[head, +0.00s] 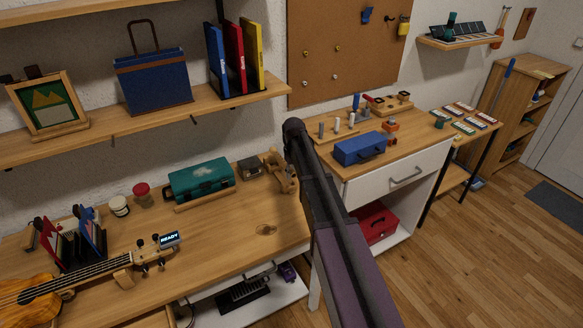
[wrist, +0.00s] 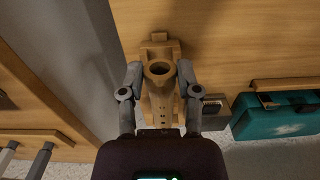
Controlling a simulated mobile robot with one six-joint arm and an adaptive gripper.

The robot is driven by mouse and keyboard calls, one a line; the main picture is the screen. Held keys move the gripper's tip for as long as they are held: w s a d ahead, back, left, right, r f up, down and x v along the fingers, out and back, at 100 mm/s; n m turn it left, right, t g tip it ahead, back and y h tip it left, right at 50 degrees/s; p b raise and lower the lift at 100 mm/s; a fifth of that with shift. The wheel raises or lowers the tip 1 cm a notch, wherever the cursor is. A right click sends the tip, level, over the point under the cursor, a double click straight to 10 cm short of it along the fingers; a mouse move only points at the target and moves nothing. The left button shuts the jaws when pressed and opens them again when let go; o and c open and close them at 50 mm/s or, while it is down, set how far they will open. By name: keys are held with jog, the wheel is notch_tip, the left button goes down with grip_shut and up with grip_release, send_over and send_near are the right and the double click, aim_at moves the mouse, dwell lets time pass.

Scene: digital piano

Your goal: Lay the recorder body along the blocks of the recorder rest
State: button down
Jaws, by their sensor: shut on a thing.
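My gripper (wrist: 159,73) is shut on a pale wooden piece, which I take to be the recorder body (wrist: 160,90). Its round, dark open end faces the wrist camera, and a finger lies against each side. Stepped wooden blocks (wrist: 160,46), perhaps the recorder rest, show just beyond it over the desk. I cannot tell whether body and blocks touch. In the head view this pale wooden group (head: 280,173) is at the desk's back right corner, partly hidden by my arm. My fingers are hidden there.
A teal case (head: 202,180) with a wooden strip (head: 206,200) before it stands left of the wooden group. A small dark box (head: 249,168) sits between them. A ukulele (head: 40,289) lies at front left.

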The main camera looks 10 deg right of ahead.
jog(key=shift+w+a+r, duration=0.1)
jog(key=shift+w+r, duration=0.05)
jog(key=shift+w, duration=0.55)
jog(key=shift+f, duration=0.25)
jog(key=shift+f+b, duration=3)
jog(key=shift+b, duration=0.15)
jog(key=shift+c, duration=1.2)
grip_release()
jog(key=shift+r, duration=0.1)
